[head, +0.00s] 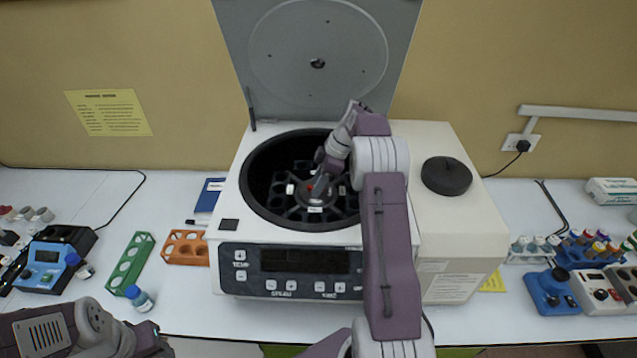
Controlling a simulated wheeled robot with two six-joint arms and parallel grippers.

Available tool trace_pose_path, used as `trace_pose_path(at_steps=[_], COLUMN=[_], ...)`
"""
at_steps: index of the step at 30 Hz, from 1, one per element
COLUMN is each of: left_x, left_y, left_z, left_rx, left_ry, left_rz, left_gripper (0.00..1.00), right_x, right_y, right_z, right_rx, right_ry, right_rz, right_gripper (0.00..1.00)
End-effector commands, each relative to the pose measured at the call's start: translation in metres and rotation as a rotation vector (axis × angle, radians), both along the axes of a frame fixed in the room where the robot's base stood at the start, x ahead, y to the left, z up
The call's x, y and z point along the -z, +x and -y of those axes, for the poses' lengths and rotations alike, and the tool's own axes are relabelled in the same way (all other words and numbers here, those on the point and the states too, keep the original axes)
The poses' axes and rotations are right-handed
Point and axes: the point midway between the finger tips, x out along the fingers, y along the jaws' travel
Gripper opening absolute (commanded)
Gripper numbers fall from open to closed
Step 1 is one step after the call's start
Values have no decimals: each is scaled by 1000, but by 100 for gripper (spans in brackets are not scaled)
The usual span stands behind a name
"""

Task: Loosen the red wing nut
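The centrifuge (470,225) stands on the white bench with its lid (290,75) open. Inside its round bowl is a dark rotor (285,205). A small bit of red, the wing nut (309,188), shows at the rotor's centre, mostly hidden by my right gripper (318,182). My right arm reaches over the front of the centrifuge, and its gripper points down at the rotor centre; its fingers are too small and covered to tell open from shut. My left arm is at the lower left, with its gripper fingers not clearly visible.
A round black lid (446,176) lies on the centrifuge's right top. A green rack (130,262), an orange rack (186,248) and a blue-capped bottle (140,298) are at left. Racks of capped tubes (590,248) and a blue device (551,291) stand at right.

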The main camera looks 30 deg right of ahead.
Motion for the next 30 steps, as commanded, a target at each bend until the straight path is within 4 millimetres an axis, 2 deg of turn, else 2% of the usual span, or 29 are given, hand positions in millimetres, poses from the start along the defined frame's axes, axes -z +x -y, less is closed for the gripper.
trace_pose_path(at_steps=[8, 11, 18, 21, 30], left_x=[0, 3, 4, 2, 2], left_y=[0, 0, 0, 0, 0], left_z=[0, 0, 0, 0, 0], left_rx=[0, 0, 0, 0, 0], left_ry=[0, 0, 0, 0, 0], left_rz=[0, 0, 0, 0, 0], left_gripper=[48, 48, 48, 48, 48], right_x=[-2, -13, -64, -77, -84], right_y=[0, -2, -12, -14, -17], right_z=[1, 6, 23, 27, 30], right_rx=[2, 4, 4, 2, 1], right_ry=[-1, -2, -2, -1, -1], right_rz=[1, 3, 3, 2, -1], right_gripper=[35, 35, 35, 35, 35])
